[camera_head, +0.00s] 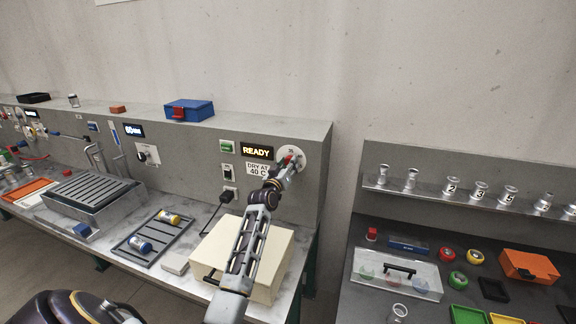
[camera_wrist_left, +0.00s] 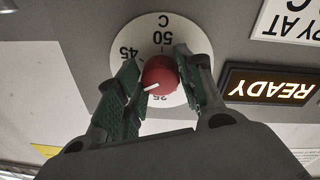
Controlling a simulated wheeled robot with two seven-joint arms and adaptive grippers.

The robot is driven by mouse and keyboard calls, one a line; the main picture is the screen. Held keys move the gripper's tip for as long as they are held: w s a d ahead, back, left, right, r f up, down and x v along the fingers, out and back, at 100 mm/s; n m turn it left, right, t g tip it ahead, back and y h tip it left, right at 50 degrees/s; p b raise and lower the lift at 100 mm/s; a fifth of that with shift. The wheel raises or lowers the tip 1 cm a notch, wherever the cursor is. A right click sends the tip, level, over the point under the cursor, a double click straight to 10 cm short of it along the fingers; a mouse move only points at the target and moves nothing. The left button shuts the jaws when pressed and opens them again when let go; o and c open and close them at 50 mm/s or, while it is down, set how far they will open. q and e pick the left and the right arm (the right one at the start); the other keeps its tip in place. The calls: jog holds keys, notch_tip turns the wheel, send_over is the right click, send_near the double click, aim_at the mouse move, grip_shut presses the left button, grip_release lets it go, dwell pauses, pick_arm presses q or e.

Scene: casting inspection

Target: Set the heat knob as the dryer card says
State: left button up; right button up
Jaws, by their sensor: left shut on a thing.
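The red heat knob (camera_head: 289,159) sits on a white round dial (camera_head: 297,150) on the grey panel. In the left wrist view, which is upside down, the knob (camera_wrist_left: 159,75) has a white pointer line towards the lower left, between the 45 and 25 marks. The left finger hides the numerals there; 50 and C show at the top. My left gripper (camera_wrist_left: 160,82) is shut on the knob, one finger on each side. The dryer card (camera_head: 258,169) reads "DRY AT 40 C". My right gripper is not in view.
A lit READY display (camera_head: 257,152) is left of the dial. A cream box (camera_head: 270,255) stands on the bench under my left arm. A dark rack (camera_head: 150,236) with two small cylinders lies to its left. A blue box (camera_head: 189,110) sits on the ledge.

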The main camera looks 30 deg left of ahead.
pick_arm(q)
jog(key=o, duration=1)
jog(key=shift+s, duration=0.15)
jog(key=v, duration=1.1)
jog(key=shift+s, duration=0.3)
jog(key=shift+d+f, duration=0.15)
jog(key=shift+f, duration=0.05)
dwell(0.6)
